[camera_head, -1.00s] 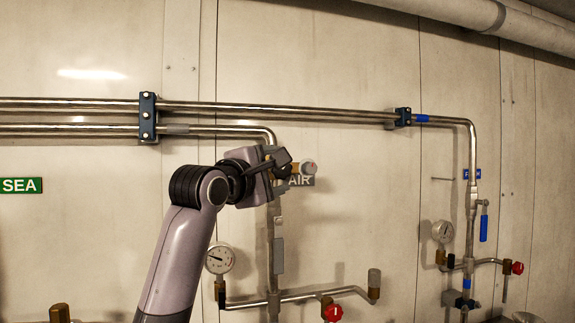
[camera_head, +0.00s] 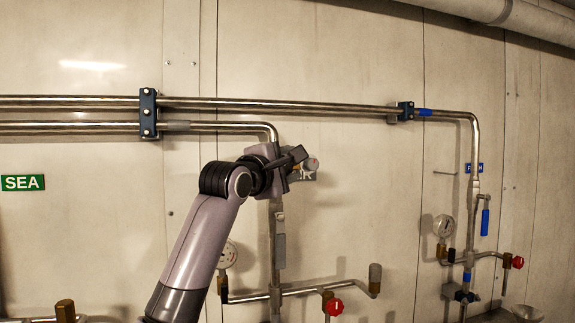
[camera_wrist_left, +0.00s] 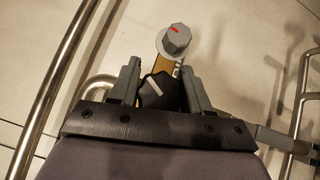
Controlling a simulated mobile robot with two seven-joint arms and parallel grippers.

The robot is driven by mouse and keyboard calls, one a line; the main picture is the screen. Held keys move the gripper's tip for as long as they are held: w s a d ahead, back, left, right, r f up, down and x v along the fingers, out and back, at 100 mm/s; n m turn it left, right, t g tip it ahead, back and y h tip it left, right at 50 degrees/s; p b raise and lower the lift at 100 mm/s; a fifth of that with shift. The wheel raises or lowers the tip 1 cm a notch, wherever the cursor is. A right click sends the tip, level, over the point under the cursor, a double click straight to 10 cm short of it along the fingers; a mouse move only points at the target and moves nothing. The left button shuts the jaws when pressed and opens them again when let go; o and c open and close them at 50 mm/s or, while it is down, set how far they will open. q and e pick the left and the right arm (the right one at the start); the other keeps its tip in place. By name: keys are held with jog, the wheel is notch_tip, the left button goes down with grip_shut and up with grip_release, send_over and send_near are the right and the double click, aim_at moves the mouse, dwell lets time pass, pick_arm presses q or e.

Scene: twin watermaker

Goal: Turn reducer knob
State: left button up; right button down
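A black knob (camera_wrist_left: 162,90) with a white mark sits between the two fingers of my left gripper (camera_wrist_left: 160,84) in the left wrist view. The fingers stand one on each side of it, very close; I cannot tell whether they touch it. A grey knob (camera_wrist_left: 175,40) with a red mark stands just beyond the fingertips on a brass part. In the head view my left gripper (camera_head: 296,160) is at the vertical pipe, and the grey knob (camera_head: 313,164) shows beside it. The black knob is hidden there. My right gripper is not in view.
A vertical pipe (camera_head: 277,220) runs down below my gripper. A gauge (camera_head: 228,254) and a red-handled valve (camera_head: 333,307) are lower down. Horizontal pipes (camera_head: 230,104) run above. A sign is partly hidden behind the gripper.

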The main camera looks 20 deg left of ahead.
pick_arm(q)
jog(key=shift+f+m+g, duration=0.1)
jog(key=shift+m+g, duration=0.4)
jog(key=shift+g, duration=0.1)
jog(key=o, duration=1)
jog(key=shift+c, duration=0.2)
jog(key=shift+s+f+b, duration=0.1)
jog(key=shift+s+b, duration=0.2)
jog(key=shift+s, duration=0.1)
jog(key=b+v, duration=0.2)
jog(key=v, duration=0.4)
jog(key=shift+s, duration=0.15)
jog(key=shift+a, duration=0.1)
